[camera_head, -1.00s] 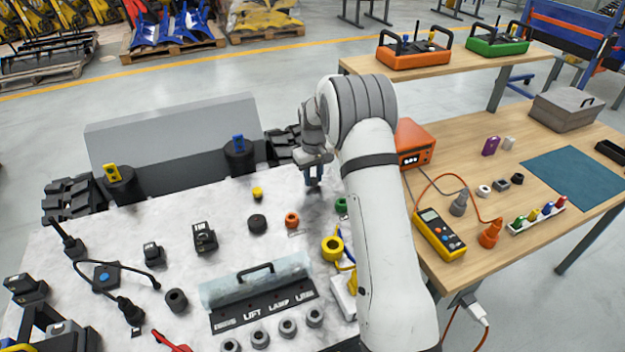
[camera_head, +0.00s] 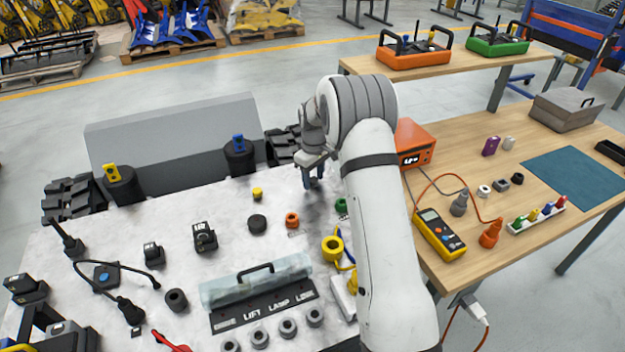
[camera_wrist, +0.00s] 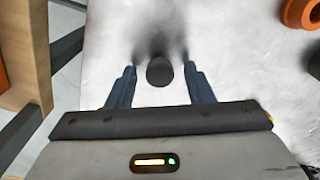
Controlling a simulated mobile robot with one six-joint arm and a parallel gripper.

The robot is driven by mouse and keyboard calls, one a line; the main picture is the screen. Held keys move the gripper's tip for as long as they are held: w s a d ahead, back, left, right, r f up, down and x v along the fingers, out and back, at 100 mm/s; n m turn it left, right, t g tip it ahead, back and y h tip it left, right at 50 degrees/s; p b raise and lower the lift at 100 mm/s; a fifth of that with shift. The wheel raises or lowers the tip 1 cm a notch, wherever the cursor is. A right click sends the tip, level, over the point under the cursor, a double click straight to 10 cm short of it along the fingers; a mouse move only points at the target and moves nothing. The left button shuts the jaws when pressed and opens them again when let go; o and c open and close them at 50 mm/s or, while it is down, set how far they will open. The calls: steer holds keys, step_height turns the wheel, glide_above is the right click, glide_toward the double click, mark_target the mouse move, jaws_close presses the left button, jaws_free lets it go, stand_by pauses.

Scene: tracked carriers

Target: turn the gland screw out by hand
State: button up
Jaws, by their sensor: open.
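My gripper (camera_head: 313,183) points down over the far right part of the pale worktop in the head view. Its two blue fingers stand apart. In the wrist view, a small dark round knob (camera_wrist: 160,72) lies between the fingertips of my gripper (camera_wrist: 160,70), with a gap on each side. It may be the gland screw, but I cannot tell for sure. Dark blurred shading spreads on the surface just beyond it. In the head view I cannot make out this knob under the gripper.
An orange ring (camera_head: 292,220) and a black disc (camera_head: 257,223) sit left of the gripper. A green ring (camera_head: 341,205) is close by, beside my arm. An orange box with a display (camera_head: 415,145) stands on the wooden table to the right. A clear-covered case (camera_head: 255,283) lies nearer.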

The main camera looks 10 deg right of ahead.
steer(key=m, duration=2.1)
steer(key=shift+m, duration=0.3)
steer(key=m, duration=0.7)
steer(key=shift+m, duration=0.3)
steer(key=shift+r, duration=0.1)
